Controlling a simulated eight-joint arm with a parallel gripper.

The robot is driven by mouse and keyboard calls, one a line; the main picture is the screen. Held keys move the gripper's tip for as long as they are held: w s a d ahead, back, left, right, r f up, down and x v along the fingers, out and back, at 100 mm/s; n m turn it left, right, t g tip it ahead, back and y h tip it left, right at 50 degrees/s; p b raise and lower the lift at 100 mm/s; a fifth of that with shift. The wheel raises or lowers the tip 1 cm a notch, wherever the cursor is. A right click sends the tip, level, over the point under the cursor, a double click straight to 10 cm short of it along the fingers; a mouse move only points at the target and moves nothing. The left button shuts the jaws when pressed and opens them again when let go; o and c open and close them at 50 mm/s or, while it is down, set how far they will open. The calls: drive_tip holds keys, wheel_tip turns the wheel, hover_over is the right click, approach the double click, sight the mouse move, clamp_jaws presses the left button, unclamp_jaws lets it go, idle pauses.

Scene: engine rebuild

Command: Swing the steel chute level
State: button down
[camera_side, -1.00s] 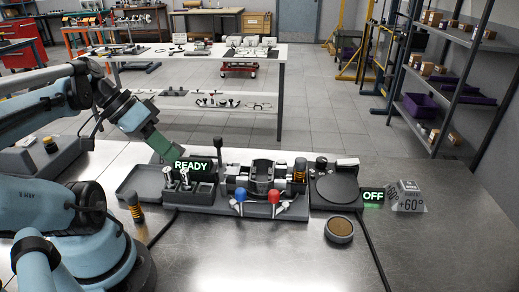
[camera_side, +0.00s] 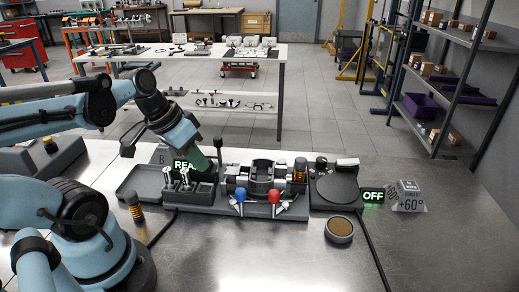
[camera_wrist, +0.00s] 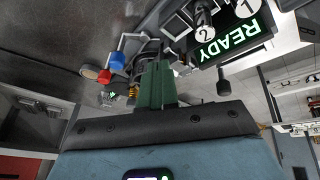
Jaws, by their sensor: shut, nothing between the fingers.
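My gripper (camera_side: 203,166) is shut and empty, with its green fingers pointing down over the back of the control unit. In the side view it covers part of the READY display (camera_side: 184,166). The two lever switches (camera_side: 177,180) stand in front of it, and a black-knobbed lever (camera_side: 218,147) stands just to its right. In the wrist view the closed green fingers (camera_wrist: 157,85) point toward the bench fixture. I cannot clearly make out a steel chute or its tilt in either view.
A cradle-like fixture (camera_side: 263,173) stands at bench centre, with a blue knob (camera_side: 240,196) and a red knob (camera_side: 274,196) in front. A black turntable (camera_side: 337,187), OFF display (camera_side: 373,196) and +60° block (camera_side: 409,198) stand right. A grey tray (camera_side: 124,198) lies left.

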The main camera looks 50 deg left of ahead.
drive_tip(key=shift+w+d+r+m+t+y, duration=0.75)
drive_tip(key=shift+w+d+t, duration=0.25)
drive_tip(key=shift+w+d, duration=1.75)
drive_tip(key=shift+w+a+r+g, duration=1.4)
drive_tip(key=shift+a+g, duration=1.8)
drive_tip(key=shift+a, duration=0.95)
drive_tip(key=s+d+f+t, duration=0.3)
drive_tip(key=d+t, duration=0.4)
drive_tip(key=d, duration=0.1)
drive_tip(key=shift+d, duration=0.35)
